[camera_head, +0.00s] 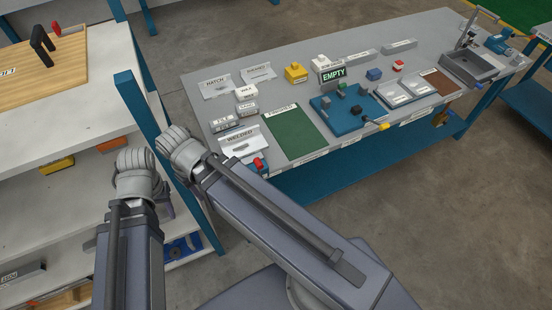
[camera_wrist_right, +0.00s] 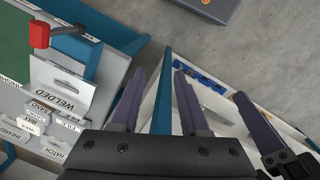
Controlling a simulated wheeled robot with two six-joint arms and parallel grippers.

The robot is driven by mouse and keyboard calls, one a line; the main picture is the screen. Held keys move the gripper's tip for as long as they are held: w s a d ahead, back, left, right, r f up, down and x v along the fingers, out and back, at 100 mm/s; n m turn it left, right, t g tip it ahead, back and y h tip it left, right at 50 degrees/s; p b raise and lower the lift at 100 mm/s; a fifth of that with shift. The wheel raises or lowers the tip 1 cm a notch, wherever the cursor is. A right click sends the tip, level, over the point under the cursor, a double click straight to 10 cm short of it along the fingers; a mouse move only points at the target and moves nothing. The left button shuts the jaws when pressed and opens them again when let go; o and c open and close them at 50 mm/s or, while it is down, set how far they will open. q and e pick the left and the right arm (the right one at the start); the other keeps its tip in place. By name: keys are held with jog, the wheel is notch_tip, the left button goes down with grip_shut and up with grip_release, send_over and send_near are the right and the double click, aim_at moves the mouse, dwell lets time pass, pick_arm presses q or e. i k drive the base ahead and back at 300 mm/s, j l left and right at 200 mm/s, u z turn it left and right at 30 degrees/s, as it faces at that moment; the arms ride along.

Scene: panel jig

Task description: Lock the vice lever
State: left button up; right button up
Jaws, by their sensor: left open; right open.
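A red-ended dark lever (camera_head: 258,163) sits at the near-left edge of the workbench, beside the WELDED sign. It also shows in the right wrist view (camera_wrist_right: 40,36), with a dark rod running to the blue bench edge. I cannot tell for sure that it is the vice lever. My right gripper (camera_wrist_right: 160,75) is open and empty, pointing down past the bench, apart from the lever. In the head view its fingers are hidden by the wrist. My left gripper (camera_head: 166,208) is open, mostly hidden behind its wrist, beside the shelf.
The workbench (camera_head: 420,30) holds a green mat (camera_head: 293,136), a blue jig (camera_head: 335,120) with a yellow-ended handle (camera_head: 383,126), labelled signs and a metal tray (camera_head: 470,68). A shelf unit (camera_head: 75,125) with a blue post (camera_head: 140,110) stands close at left. Bare floor lies between.

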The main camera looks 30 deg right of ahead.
aim_at(258, 162)
jog(key=l+z, duration=0.2)
jog(key=z, duration=0.15)
jog(key=l+z, duration=0.25)
jog(key=z, duration=0.15)
